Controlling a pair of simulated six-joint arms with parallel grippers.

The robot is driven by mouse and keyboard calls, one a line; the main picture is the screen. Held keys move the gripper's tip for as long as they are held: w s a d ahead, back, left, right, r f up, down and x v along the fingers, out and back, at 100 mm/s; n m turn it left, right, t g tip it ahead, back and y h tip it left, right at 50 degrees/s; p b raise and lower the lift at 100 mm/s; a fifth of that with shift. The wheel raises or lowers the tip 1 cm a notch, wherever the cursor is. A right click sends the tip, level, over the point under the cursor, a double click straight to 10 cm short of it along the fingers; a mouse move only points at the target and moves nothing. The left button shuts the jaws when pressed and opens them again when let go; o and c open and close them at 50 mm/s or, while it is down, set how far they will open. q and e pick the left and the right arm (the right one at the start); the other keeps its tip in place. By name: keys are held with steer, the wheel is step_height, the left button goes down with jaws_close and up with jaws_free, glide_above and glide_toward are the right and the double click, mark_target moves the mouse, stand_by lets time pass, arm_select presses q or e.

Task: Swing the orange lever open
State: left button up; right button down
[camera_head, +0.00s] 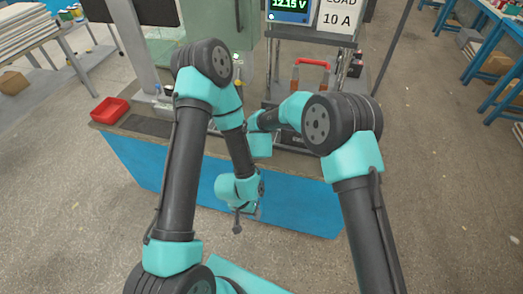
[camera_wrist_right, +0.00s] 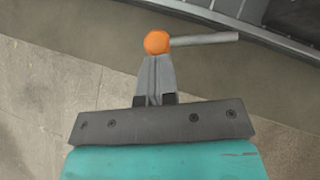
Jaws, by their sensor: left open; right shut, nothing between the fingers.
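The orange lever shows in the right wrist view as an orange ball knob (camera_wrist_right: 157,42) on a grey rod (camera_wrist_right: 205,39) that runs off to the right. My right gripper (camera_wrist_right: 154,60) is shut and empty, with its fingertips right at the near side of the knob. I cannot tell whether they touch it. I cannot make out the lever or the right fingertips in the head view, where my arms cover that part of the bench. My left gripper (camera_head: 241,216) is open and empty, hanging in front of the bench's blue front panel, away from the lever.
A red tray (camera_head: 109,111) sits at the bench's left end beside a dark mat (camera_head: 147,126). Behind stand a green display reading 12.15 V (camera_head: 289,8), a "LOAD 10 A" sign (camera_head: 338,16) and a red handle (camera_head: 313,62). The floor in front of the bench is clear.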

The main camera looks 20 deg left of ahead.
steer(key=shift+w, duration=0.1)
stand_by(0.3)
steer(key=shift+w+d, duration=0.35)
steer(key=shift+d, duration=0.25)
steer(key=shift+s+a, duration=0.1)
steer(key=shift+a, duration=0.05)
